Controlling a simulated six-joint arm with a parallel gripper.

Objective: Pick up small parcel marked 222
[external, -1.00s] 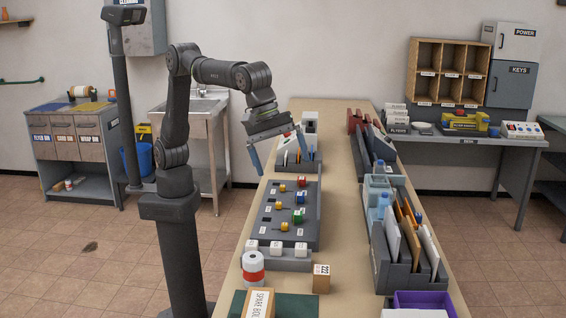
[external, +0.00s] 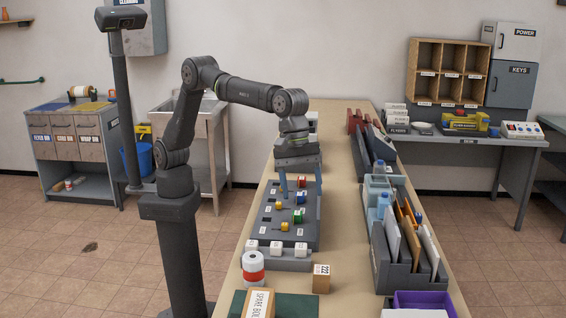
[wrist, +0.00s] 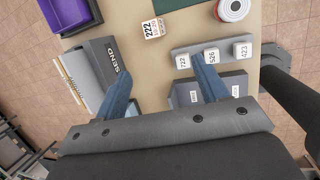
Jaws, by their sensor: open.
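The small parcel marked 222 (external: 321,279) is a tan box with a white label on the near part of the bench, right of the red-and-white roll. It also shows in the wrist view (wrist: 153,29), at the top, ahead of the fingers. My gripper (external: 299,192) points down over the grey board with coloured pieces, farther along the bench than the parcel. In the wrist view its two blue fingers (wrist: 165,80) are spread apart with nothing between them. The parcel stands clear of the gripper.
White labelled cubes (external: 275,248) sit in a grey holder between gripper and parcel. The red-and-white roll (external: 253,267) stands left of the parcel. A grey file rack (external: 381,262) with envelopes and a purple bin (external: 424,302) lie to the right. Bare bench surrounds the parcel's right side.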

